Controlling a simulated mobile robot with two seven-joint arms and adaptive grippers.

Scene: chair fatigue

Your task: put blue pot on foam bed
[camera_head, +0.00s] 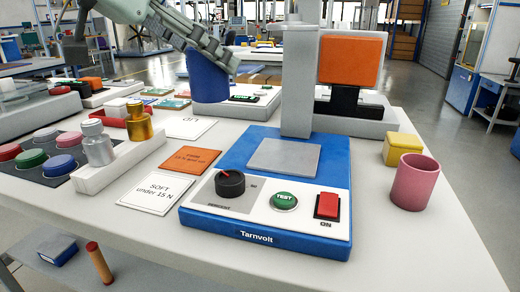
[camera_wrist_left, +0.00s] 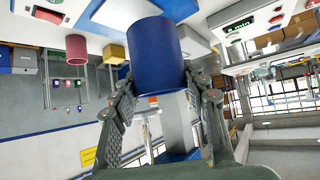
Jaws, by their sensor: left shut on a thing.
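The blue pot (camera_head: 207,78) hangs in the air above the back of the white table, left of the tester's grey column. My left gripper (camera_head: 222,56) is shut on it from above; in the left wrist view the two fingers (camera_wrist_left: 163,85) sit on either side of the pot (camera_wrist_left: 156,48). A flat grey pad (camera_head: 283,157) lies bare on the blue Tarnvolt tester (camera_head: 230,150). A dark tray (camera_head: 28,168) with red, green and blue discs lies at the left. I cannot tell for certain which is the foam bed. My right gripper is not in view.
A pink cup (camera_head: 415,183) and a yellow box (camera_head: 402,146) stand right of the tester. The upright column (camera_head: 299,80) and orange block (camera_head: 351,60) rise behind the pad. A white rack (camera_head: 120,165) with metal weights and flat cards (camera_head: 160,193) lie to the left.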

